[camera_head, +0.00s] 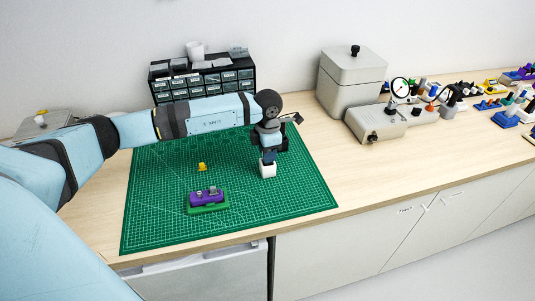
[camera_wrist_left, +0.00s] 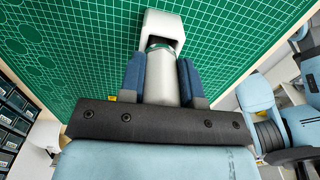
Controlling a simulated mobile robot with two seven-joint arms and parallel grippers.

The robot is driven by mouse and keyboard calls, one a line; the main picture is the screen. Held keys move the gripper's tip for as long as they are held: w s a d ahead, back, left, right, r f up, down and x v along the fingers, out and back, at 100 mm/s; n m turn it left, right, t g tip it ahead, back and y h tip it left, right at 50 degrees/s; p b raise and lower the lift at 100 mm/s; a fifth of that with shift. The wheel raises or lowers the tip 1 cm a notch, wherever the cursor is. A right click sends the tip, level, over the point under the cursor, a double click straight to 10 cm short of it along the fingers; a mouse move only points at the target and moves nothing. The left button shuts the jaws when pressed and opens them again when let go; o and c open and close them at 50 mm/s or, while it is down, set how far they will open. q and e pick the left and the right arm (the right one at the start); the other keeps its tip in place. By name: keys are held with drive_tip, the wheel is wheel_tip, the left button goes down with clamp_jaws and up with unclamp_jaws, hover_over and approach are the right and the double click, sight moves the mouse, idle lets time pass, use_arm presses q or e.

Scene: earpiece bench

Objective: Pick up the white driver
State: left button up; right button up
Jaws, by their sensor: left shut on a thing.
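My left gripper (camera_head: 268,157) is over the right part of the green mat. In the left wrist view, its two blue fingers (camera_wrist_left: 162,80) are shut on the white driver (camera_wrist_left: 163,90), a pale cylinder with a green ring near its far end. Just beyond the ring is a white block (camera_wrist_left: 163,22) with an opening facing the driver. The white block also shows in the head view (camera_head: 267,171), directly below the gripper. I cannot tell whether the driver's end is inside the block or just clear of it. My right gripper is not in view.
A purple part in a green tray (camera_head: 208,208) and a small yellow piece (camera_head: 202,167) lie on the green mat (camera_head: 160,225). A black drawer cabinet (camera_head: 203,82) stands behind. A grey box (camera_head: 350,80) and a dial gauge device (camera_head: 377,122) stand to the right.

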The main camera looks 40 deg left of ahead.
use_arm(q)
wheel_tip(320, 180, up, 20)
drive_tip(key=b, duration=0.2)
idle(0.4)
